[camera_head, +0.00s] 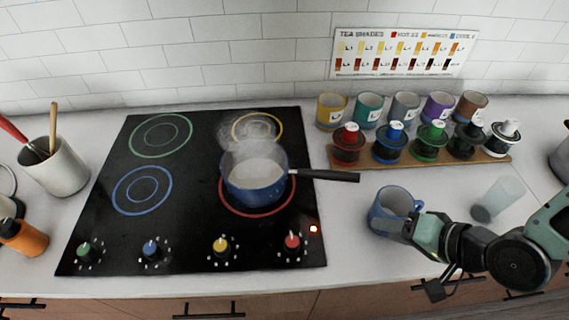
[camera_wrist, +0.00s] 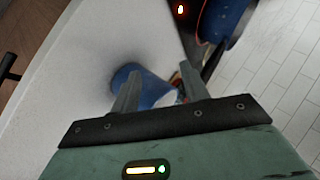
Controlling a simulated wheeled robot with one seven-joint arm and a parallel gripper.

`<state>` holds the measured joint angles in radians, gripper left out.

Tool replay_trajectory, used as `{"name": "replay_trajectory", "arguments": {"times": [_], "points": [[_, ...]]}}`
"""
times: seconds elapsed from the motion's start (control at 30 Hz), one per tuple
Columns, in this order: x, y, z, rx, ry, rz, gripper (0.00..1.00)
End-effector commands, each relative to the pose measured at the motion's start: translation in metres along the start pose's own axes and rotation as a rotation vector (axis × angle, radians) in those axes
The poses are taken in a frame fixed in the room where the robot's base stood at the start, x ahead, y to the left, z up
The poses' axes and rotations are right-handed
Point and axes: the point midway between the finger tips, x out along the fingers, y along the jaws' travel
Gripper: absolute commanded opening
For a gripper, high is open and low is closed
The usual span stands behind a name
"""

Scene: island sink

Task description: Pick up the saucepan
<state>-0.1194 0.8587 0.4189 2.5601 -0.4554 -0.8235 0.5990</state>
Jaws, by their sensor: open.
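The blue saucepan (camera_head: 252,188) stands on the red-ringed burner at the front right of the black cooktop, steaming, with pale liquid inside. Its dark handle (camera_head: 325,175) points right, past the cooktop's edge. Part of the saucepan shows at the top of the wrist view (camera_wrist: 224,20). My gripper (camera_head: 409,224) is to the right of the saucepan and nearer the front, apart from the handle. In the wrist view its two fingers (camera_wrist: 160,90) are apart, with nothing seen held. A blue mug (camera_wrist: 152,92) shows behind and between them; I cannot tell whether they touch it.
The blue mug (camera_head: 388,210) stands on the counter, right of the cooktop (camera_head: 110,235). A clear glass (camera_head: 497,200) is further right. Several mugs and a wooden rack (camera_head: 420,166) of colored-lid containers line the back. A cup with utensils (camera_head: 60,168) is at left.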

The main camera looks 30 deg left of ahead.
Motion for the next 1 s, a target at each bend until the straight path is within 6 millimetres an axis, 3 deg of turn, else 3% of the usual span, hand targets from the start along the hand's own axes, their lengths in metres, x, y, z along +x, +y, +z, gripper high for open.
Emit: {"name": "replay_trajectory", "arguments": {"times": [0.2, 0.4, 0.57, 1.0], "points": [[-0.005, -0.024, 0.003, 0.314, 0.112, -0.273, 0.45], [-0.016, -0.035, -0.001, 0.510, 0.189, -0.435, 0.45], [-0.013, -0.036, -0.004, 0.552, 0.210, -0.475, 0.45], [0.031, -0.051, -0.019, 0.549, 0.212, -0.475, 0.45]]}}
